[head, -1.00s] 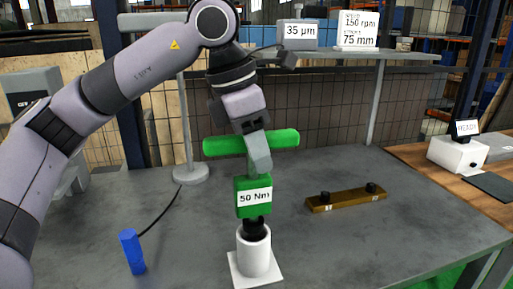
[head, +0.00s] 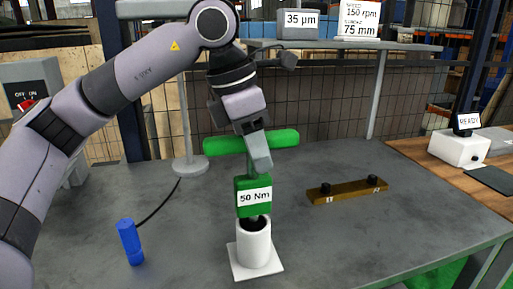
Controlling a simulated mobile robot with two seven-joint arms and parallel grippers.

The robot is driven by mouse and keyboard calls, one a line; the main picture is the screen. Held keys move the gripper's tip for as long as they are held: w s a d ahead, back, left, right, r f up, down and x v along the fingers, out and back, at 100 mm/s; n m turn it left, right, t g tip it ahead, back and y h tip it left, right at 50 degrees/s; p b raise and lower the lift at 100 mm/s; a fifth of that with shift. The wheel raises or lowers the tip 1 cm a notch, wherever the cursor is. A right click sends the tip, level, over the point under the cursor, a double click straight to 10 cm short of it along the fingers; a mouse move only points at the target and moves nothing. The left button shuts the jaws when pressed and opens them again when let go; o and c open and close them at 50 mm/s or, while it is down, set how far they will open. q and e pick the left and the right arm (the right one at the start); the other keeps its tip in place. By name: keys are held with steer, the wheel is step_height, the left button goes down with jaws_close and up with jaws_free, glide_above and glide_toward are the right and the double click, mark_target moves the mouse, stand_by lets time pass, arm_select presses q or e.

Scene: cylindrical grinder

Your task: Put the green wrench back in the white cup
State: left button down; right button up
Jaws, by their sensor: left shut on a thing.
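The green wrench (head: 251,168) stands upright, with a T-shaped green handle on top and a green block labelled "50 Nm" below. My left gripper (head: 259,152) is shut on the wrench just under its cross handle. The white cup (head: 254,250) stands on a white square base on the grey table. The wrench's lower end goes into the cup's mouth, and its tip is hidden inside. The green block sits just above the rim. My right gripper is not in view.
On the grey table (head: 330,240), a brown bar (head: 347,192) with two black knobs lies right of the cup. A blue cylinder (head: 130,242) with a black cable stands to the left. A shelf (head: 400,50) with signs runs behind. A white box (head: 458,150) with a display is far right.

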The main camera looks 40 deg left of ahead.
arm_select(q)
steer(key=shift+f+b, duration=0.35)
steer(key=shift+f, duration=0.15)
steer(key=c, duration=0.7)
jaws_free()
steer(key=v, duration=0.7)
steer(key=shift+s+r+p, duration=0.1)
steer(key=shift+p, duration=0.25)
